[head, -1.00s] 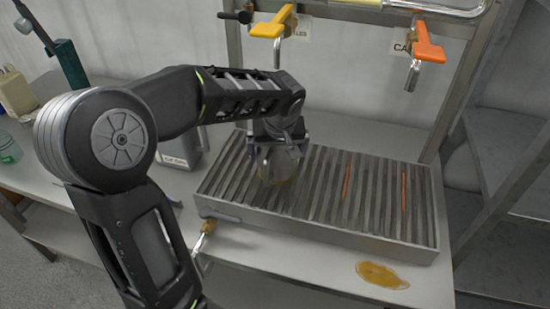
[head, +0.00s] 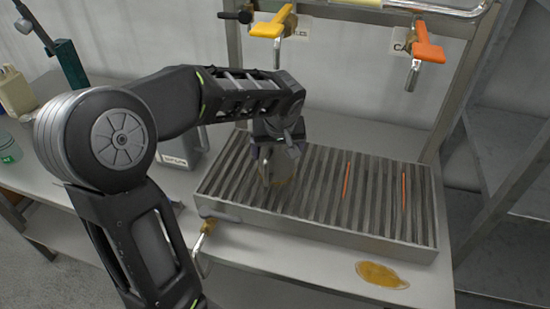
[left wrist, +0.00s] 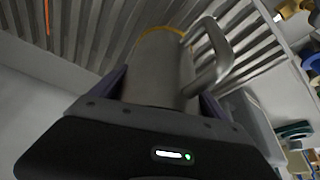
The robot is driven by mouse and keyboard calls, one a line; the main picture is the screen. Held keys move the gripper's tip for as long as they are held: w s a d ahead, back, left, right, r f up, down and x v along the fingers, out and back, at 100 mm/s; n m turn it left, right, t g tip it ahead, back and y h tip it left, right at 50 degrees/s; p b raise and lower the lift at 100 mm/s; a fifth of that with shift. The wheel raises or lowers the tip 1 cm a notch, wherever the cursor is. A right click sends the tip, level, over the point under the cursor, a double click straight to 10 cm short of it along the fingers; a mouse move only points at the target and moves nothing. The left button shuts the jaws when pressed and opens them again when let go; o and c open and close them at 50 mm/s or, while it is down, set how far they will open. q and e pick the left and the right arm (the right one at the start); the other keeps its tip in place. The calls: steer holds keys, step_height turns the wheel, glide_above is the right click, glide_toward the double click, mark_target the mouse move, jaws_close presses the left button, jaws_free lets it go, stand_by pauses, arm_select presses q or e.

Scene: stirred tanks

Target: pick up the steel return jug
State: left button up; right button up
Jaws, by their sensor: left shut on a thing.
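My left gripper (head: 277,147) points down over the slatted steel drain tray (head: 320,238). It is shut on the steel return jug (head: 277,172), a grey metal cylinder. In the left wrist view the jug (left wrist: 158,72) stands between the two fingers, with a yellowish edge at its far end and a looped handle (left wrist: 222,50) on its right side. My arm and fingers hide part of the jug in the head view. I cannot tell whether the jug touches the slats. My right gripper is not in view.
A yellow-handled tap (head: 271,25) and an orange-handled tap (head: 428,45) hang above the tray. A grey can (head: 180,150) stands left of the tray. An amber spill (head: 382,275) lies on the bench in front. The tray's right half is clear of vessels.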

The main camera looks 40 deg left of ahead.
arm_select(q)
steer(key=shift+r, duration=0.1)
steer(key=shift+r, duration=0.75)
steer(key=s+d+b, duration=0.2)
steer(key=s+d, duration=0.2)
steer(key=s+d+r+b, duration=0.1)
steer(key=s+d+b, duration=0.1)
steer(key=s+d, duration=0.2)
steer(key=s+d+b, duration=0.2)
steer(key=s+d, duration=0.2)
steer(key=s, duration=0.1)
steer(key=shift+s+r, duration=0.2)
steer(key=shift+r, duration=0.2)
